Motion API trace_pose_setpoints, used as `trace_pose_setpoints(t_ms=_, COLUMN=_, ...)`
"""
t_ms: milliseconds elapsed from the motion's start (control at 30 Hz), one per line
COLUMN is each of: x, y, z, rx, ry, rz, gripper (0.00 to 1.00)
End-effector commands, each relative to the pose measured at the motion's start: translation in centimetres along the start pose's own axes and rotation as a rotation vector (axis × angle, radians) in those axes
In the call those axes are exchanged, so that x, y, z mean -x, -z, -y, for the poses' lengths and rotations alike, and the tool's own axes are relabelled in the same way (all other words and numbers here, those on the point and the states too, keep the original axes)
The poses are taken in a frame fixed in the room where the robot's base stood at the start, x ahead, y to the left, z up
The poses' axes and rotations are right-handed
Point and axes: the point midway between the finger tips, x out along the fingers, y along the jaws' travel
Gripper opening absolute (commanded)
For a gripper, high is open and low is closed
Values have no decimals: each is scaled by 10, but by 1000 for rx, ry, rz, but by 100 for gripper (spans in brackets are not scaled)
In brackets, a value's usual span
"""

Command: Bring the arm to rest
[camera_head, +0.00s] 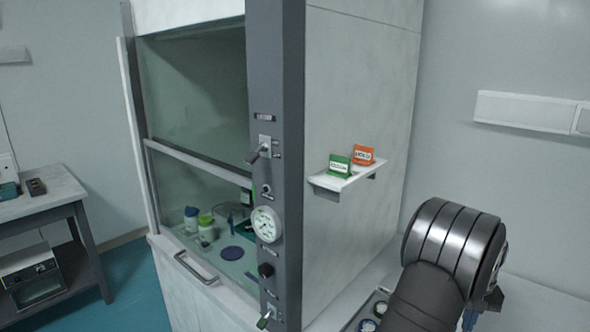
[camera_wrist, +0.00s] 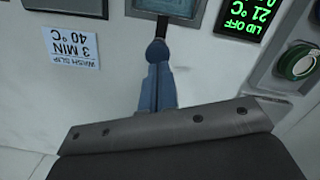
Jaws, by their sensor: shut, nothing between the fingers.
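In the wrist view my gripper (camera_wrist: 157,72) shows as narrow blue fingers, shut with nothing visible between them. They point up the picture from behind a grey bracket, towards a pale surface with displays. A dark rounded thing lies at or just beyond their tips; I cannot tell whether they touch. In the head view my arm is at the lower right, its dark banded wrist bent over to the right of the fume hood (camera_head: 355,95). The fingers are mostly hidden there.
A green display (camera_wrist: 243,18) reads LID OFF 21 °C, and a note (camera_wrist: 72,52) reads 40 °C, 3 MIN. A green-ringed round item (camera_wrist: 298,62) is at right. A small shelf (camera_head: 345,178) holds green and orange signs. A side table (camera_head: 40,200) stands far left.

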Motion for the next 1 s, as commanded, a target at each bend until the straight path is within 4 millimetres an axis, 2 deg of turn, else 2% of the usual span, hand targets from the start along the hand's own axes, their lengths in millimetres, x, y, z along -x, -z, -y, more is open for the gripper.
trace_pose_setpoints(t_ms=67, x=-2, y=-12, z=0, rx=0, ry=0, rz=-1, gripper=0)
trace_pose_setpoints(t_ms=100, x=10, y=-10, z=0, rx=1, ry=-2, rz=-3, gripper=0)
trace_pose_setpoints(t_ms=400, x=70, y=-14, z=0, rx=1, ry=-1, rz=-2, gripper=0)
trace_pose_setpoints(t_ms=600, x=102, y=-14, z=0, rx=1, ry=-1, rz=-2, gripper=0)
trace_pose_setpoints(t_ms=800, x=119, y=-14, z=0, rx=1, ry=0, rz=0, gripper=0)
trace_pose_setpoints(t_ms=1000, x=122, y=-14, z=0, rx=1, ry=1, rz=1, gripper=0)
